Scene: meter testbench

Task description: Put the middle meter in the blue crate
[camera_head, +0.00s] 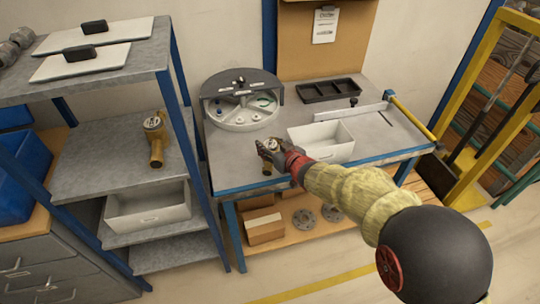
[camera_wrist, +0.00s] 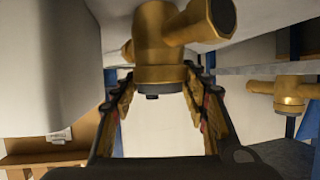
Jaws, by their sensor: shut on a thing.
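A brass meter (camera_head: 267,168) with a round dial on top is in my gripper (camera_head: 270,152), over the front left of the workbench. In the wrist view the brass meter (camera_wrist: 163,40) sits between the two fingers of my gripper (camera_wrist: 160,88), which are shut on its body. Its height over the bench is hard to tell. A second brass meter (camera_head: 156,148) stands on the middle shelf of the left rack; a brass meter also shows at the right of the wrist view (camera_wrist: 290,90). A blue crate (camera_head: 14,188) is at the far left, cut by the picture edge.
The workbench (camera_head: 230,179) holds a round divided tray (camera_head: 240,118), a white bin (camera_head: 322,150) and a black tray (camera_head: 328,92). The left rack's blue posts (camera_head: 185,105) stand between bench and blue crate. A grey bin (camera_head: 147,209) is on a lower shelf.

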